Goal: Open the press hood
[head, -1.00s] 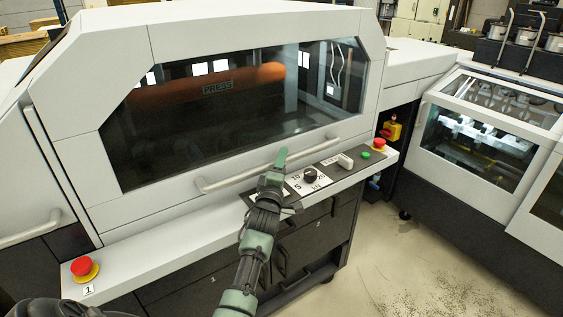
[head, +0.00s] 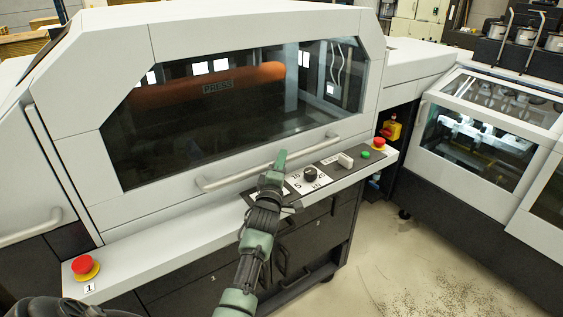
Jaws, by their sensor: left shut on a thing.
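The press hood (head: 119,127) is a large light-grey cover with a dark window marked PRESS, and it is down on the machine. A pale bar handle (head: 232,179) runs along its lower front edge. My left gripper (head: 280,160) is at this handle, right of its middle, and is shut on it. The fingers hide part of the bar. My right gripper is not in view.
Below the hood a ledge holds a panel with a black knob (head: 310,174), a white switch (head: 345,160), a green button (head: 366,154) and a red emergency button (head: 379,143). Another red button (head: 82,264) is at the left. Open floor (head: 400,255) lies right.

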